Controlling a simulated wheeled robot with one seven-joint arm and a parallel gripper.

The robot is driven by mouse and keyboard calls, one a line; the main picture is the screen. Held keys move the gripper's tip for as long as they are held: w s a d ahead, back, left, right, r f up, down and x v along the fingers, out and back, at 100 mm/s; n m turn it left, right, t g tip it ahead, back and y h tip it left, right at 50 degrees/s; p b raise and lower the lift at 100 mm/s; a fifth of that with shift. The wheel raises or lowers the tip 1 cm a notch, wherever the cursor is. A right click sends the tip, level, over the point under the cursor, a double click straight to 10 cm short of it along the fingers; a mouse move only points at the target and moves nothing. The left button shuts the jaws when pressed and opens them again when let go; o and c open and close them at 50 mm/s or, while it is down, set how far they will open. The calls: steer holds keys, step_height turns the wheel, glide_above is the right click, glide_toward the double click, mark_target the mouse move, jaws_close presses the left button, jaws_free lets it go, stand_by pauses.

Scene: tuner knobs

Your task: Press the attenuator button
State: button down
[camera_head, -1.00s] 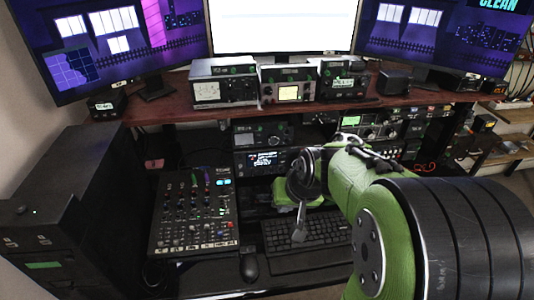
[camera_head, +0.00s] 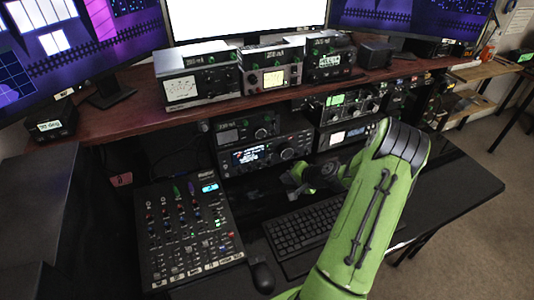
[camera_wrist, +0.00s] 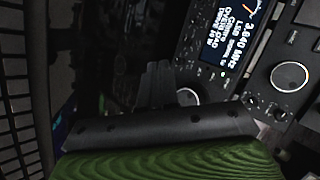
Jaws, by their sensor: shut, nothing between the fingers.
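A black radio (camera_head: 262,153) with a lit white-text display stands in the lower shelf, just left of my gripper in the head view. The same kind of display (camera_wrist: 236,38), reading 3.640 MHz LSB, shows sideways in the wrist view, with a large silver knob (camera_wrist: 289,77) and smaller knobs beside it. I cannot pick out an attenuator button by its label. My gripper (camera_head: 294,182) is shut and empty, in front of the radio and above the keyboard. Its dark fingers (camera_wrist: 155,85) show in the wrist view beside the radio's face; contact cannot be told.
A mixer (camera_head: 188,231) and a mouse (camera_head: 263,278) lie left of the keyboard (camera_head: 303,228). More radios (camera_head: 350,106) stand right of the black radio. Several meter boxes (camera_head: 197,87) line the wooden shelf (camera_head: 105,120) above. The desk's right side is clear.

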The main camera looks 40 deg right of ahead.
mark_target(270, 154)
steer(key=w+d, duration=0.2)
steer(key=w, duration=0.6)
steer(key=shift+w+d, duration=0.2)
steer(key=shift+w, duration=0.05)
steer(key=shift+w, duration=0.1)
stand_by(1.8)
steer(key=shift+w+d, duration=0.1)
steer(key=shift+w, duration=0.2)
steer(key=shift+w+d, duration=0.1)
steer(key=shift+w, duration=0.25)
stand_by(0.4)
stand_by(0.3)
steer(key=shift+s+a, duration=0.2)
steer(key=shift+s, duration=0.55)
steer(key=shift+s, duration=0.1)
